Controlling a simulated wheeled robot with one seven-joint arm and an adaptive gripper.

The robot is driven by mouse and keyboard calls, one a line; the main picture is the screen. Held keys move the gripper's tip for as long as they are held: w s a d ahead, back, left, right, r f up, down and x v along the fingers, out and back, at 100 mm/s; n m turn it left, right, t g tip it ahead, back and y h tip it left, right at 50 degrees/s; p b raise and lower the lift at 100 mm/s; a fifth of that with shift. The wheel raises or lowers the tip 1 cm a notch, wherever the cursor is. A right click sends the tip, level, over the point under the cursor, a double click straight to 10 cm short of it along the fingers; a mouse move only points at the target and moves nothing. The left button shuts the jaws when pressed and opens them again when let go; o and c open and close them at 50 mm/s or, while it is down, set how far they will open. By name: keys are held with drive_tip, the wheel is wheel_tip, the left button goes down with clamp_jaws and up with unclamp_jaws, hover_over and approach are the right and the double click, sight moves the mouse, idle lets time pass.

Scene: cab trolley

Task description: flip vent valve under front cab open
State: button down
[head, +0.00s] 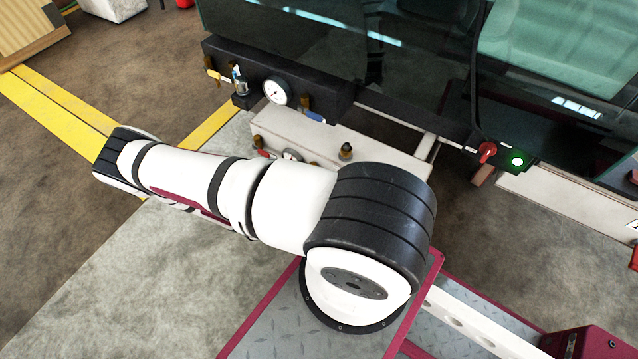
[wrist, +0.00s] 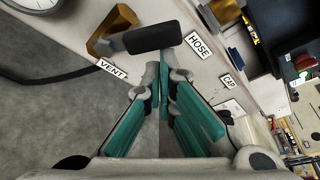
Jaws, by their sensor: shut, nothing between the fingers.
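In the wrist view a brass valve (wrist: 113,30) with a thick black lever (wrist: 153,38) is on a pale panel. The lever points right, away from the brass body. A VENT label (wrist: 112,69) lies just below the brass body, and a HOSE label (wrist: 200,45) is right of the lever. My gripper (wrist: 163,66), with teal fingers, is shut and empty. Its tips are just below the lever in the picture; I cannot tell if they touch it. In the head view my arm hides the gripper, and I cannot single out this valve.
The cab's white under-panel (head: 380,147) carries small fittings, partly hidden by my arm. A black hose (wrist: 55,76) runs left in the wrist view. Floor at left is clear.

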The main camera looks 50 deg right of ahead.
drive_tip(key=shift+w+r+p, duration=0.4)
drive_tip(key=shift+w+r, duration=0.4)
drive_tip(key=shift+w, duration=0.05)
idle(0.6)
